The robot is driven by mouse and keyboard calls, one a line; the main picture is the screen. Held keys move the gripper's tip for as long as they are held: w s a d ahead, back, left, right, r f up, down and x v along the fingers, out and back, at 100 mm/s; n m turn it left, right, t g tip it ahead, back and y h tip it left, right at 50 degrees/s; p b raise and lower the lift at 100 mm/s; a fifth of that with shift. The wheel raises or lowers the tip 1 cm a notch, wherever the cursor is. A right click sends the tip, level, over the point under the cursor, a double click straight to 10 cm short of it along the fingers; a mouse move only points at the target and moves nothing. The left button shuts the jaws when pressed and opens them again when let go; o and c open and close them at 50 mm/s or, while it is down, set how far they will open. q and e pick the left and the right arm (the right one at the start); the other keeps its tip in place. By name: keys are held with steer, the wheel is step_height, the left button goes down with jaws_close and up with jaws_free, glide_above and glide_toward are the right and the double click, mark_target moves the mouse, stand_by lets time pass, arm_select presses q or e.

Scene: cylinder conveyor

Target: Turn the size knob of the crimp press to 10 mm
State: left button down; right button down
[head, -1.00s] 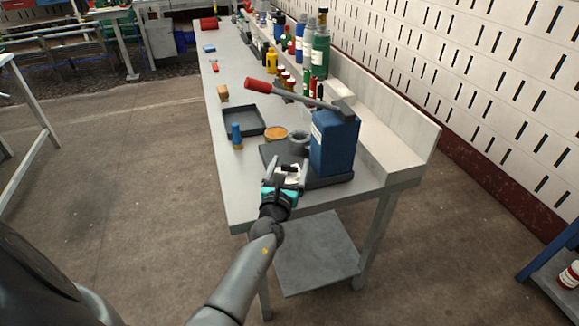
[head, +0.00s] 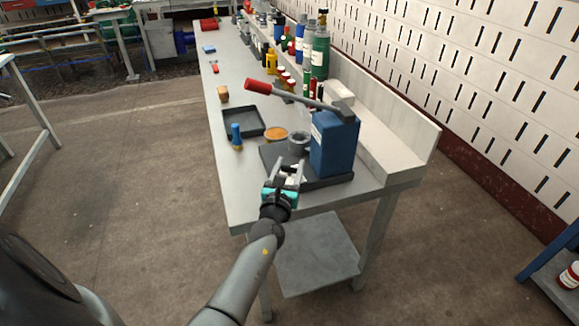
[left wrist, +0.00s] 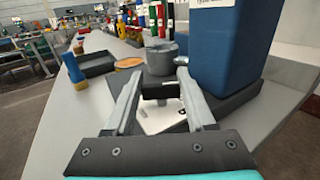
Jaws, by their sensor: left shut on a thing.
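The crimp press (head: 335,147) stands near the table's front end, with a blue body, dark base, grey round die head (head: 299,145) and lever with red grip (head: 258,86). My left gripper (head: 289,168) is at the front left of its base. In the left wrist view, the gripper (left wrist: 160,84) is shut on the black size knob (left wrist: 160,91), one finger on each side. A white dial plate (left wrist: 163,118) shows partly below the knob; its marks are covered or too small to read. My right gripper is not in view.
Bottles and cans (head: 305,50) line the back of the table (head: 232,190). The front left corner is clear.

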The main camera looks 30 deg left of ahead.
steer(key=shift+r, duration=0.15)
arm_select(q)
steer(key=shift+n+g+y+p, duration=0.3)
steer(key=shift+n+y+p, duration=0.15)
steer(key=shift+y, duration=0.25)
steer(key=shift+d+n+g+y, duration=0.1)
steer(key=shift+n+g+y, duration=0.4)
steer(key=shift+n+y, duration=0.25)
steer(key=shift+f+n+g+y, duration=0.1)
steer(key=shift+n+g+y, duration=0.5)
steer(key=shift+y, duration=0.35)
steer(key=shift+n+g+y+b, duration=0.6)
steer(key=shift+n+g+y, duration=0.3)
steer(key=shift+g+y, duration=0.15)
steer(key=shift+y, duration=0.25)
steer(key=shift+g, duration=0.25)
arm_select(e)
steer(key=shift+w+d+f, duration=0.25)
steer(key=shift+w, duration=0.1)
